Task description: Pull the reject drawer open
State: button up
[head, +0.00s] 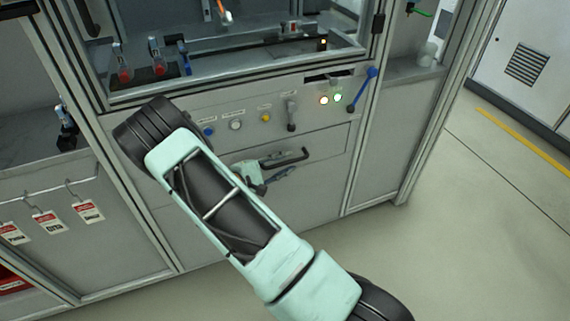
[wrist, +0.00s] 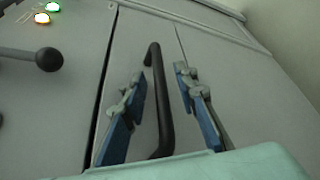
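The reject drawer (head: 328,142) is a grey front panel below the row of buttons, and it looks flush with the cabinet. Its black bar handle (head: 292,156) shows in the head view just above my gripper (head: 279,175). In the wrist view the drawer front (wrist: 134,55) fills the middle, with a dark seam along its left edge. The handle (wrist: 163,120) runs lengthwise between the two blue-padded fingers of my gripper (wrist: 158,76). The fingers are apart, with a visible gap on each side of the handle. My forearm hides part of the cabinet front in the head view.
Above the drawer are several buttons, a black knob lever (head: 291,116), lit green and red lamps (head: 331,99) and a blue-handled lever (head: 362,90). The black knob (wrist: 48,60) is left of my fingers in the wrist view. Open floor (head: 470,230) lies at right.

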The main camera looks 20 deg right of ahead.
grip_shut()
dwell(0.3)
jog(key=shift+s+a, duration=0.1)
